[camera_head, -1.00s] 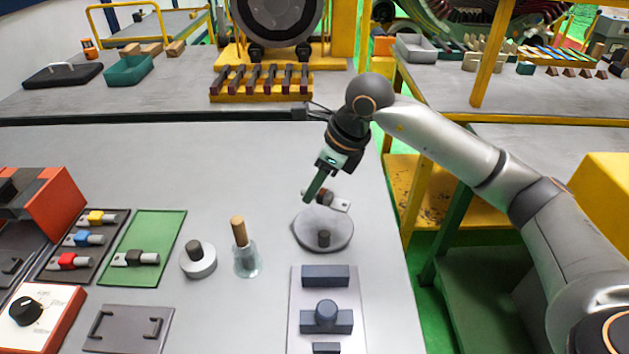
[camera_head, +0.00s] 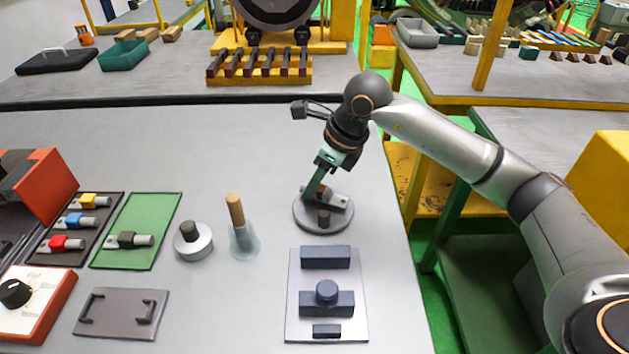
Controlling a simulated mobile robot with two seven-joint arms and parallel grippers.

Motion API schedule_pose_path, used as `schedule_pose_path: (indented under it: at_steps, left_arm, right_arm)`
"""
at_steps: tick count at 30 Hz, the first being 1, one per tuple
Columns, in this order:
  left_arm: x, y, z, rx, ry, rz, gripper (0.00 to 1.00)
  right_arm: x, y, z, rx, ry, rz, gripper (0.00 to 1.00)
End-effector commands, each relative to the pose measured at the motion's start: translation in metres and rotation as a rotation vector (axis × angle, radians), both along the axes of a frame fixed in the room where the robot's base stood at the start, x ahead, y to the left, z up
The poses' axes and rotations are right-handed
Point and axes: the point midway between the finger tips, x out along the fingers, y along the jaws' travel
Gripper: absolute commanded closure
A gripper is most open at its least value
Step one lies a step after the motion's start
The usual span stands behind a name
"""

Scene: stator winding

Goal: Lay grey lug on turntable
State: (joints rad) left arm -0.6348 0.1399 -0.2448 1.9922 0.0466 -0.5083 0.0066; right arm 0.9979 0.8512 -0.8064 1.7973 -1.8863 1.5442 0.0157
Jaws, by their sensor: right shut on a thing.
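The turntable (camera_head: 305,222) is a round grey disc with a short dark knob (camera_head: 324,220) near its front. My right gripper (camera_head: 317,192) is shut on a small lug (camera_head: 338,200) with a pale metal end. The fingers hide part of its sleeve, so the sleeve's colour is hard to tell. The lug is over the back part of the turntable, at or just above its surface; I cannot tell whether it touches. Another lug with a dark grey sleeve (camera_head: 127,240) lies on the green mat (camera_head: 140,215). My left gripper is not in view.
Yellow, blue and red lugs lie in a dark tray (camera_head: 50,248) at the left. A wooden-handled brush in a glass (camera_head: 240,236) and a round weight (camera_head: 193,242) stand left of the turntable. A plate with dark blocks (camera_head: 327,275) lies in front of it.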

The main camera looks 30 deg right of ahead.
Motion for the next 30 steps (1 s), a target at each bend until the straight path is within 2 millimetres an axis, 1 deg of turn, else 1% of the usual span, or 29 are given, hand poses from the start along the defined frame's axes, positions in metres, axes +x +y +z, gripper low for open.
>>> schedule_pose_path:
  at_steps: [14,15,23,24,30]
  left_arm:
    - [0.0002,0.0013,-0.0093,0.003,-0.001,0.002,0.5]
    - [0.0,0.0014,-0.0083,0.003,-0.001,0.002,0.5]
    - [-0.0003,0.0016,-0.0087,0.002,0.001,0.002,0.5]
    - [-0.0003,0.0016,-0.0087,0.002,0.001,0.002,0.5]
    - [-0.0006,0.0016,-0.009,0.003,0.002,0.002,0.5]
  right_arm:
    - [0.0,-0.0001,-0.0108,0.0,0.0,0.0,1.0]
    - [0.0,-0.0001,-0.0095,0.0,0.0,0.0,0.64]
    - [0.0,-0.0001,-0.0095,0.0,0.0,0.0,0.35]
    - [0.0,-0.0001,-0.0095,0.0,0.0,0.0,0.34]
    - [-0.0002,-0.0001,-0.0096,-0.001,0.001,0.0,0.34]
